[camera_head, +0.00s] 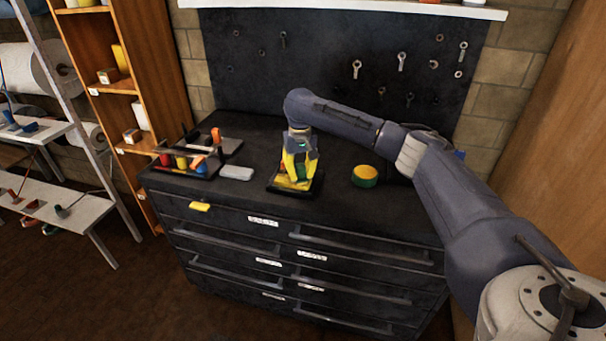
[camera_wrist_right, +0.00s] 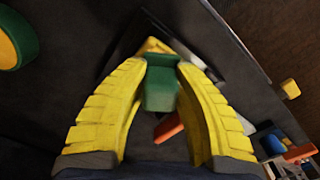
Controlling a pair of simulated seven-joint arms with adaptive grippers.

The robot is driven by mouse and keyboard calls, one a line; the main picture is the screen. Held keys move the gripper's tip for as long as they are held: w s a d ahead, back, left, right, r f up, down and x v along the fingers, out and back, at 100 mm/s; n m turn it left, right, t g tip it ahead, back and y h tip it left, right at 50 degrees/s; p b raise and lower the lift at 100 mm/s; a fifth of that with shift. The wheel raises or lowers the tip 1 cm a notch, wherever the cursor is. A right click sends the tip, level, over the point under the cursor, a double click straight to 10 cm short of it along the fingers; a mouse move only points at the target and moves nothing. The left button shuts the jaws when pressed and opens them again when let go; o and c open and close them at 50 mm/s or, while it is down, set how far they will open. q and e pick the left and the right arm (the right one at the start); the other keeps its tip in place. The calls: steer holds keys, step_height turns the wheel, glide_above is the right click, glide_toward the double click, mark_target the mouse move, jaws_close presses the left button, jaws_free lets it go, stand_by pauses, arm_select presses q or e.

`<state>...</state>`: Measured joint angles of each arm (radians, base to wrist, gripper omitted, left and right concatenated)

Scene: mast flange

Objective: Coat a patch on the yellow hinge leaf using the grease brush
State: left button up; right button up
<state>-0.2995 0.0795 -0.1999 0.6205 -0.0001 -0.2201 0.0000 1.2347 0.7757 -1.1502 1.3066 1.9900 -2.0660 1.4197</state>
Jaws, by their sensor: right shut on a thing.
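My right gripper (camera_head: 299,180) points down over a small black tray (camera_head: 309,192) on the cabinet top. In the right wrist view its yellow fingers (camera_wrist_right: 162,66) are shut on a green block-like piece (camera_wrist_right: 160,88), which may be the grease brush's handle; I see no bristles. Something yellow (camera_wrist_right: 154,45) shows just beyond the fingertips, and an orange-red piece (camera_wrist_right: 168,128) lies below the green one. A small yellow piece (camera_head: 200,206) sits at the cabinet's front edge. I cannot tell which yellow thing is the hinge leaf. My left gripper is out of view.
A round green and yellow tin (camera_head: 365,176) stands right of the tray. A grey flat case (camera_head: 237,173) and a black organizer (camera_head: 183,172) with several coloured items stand on the left. A pegboard (camera_head: 330,60) rises behind. The top's front right is clear.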

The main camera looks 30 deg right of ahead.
steer(key=shift+w+a, duration=0.55)
steer(key=shift+w, duration=0.05)
steer(key=shift+w+a+r, duration=0.15)
steer(key=shift+w+r, duration=0.05)
steer(key=shift+s+r, duration=0.1)
steer(key=shift+r, duration=3.7)
steer(key=shift+r, duration=0.1)
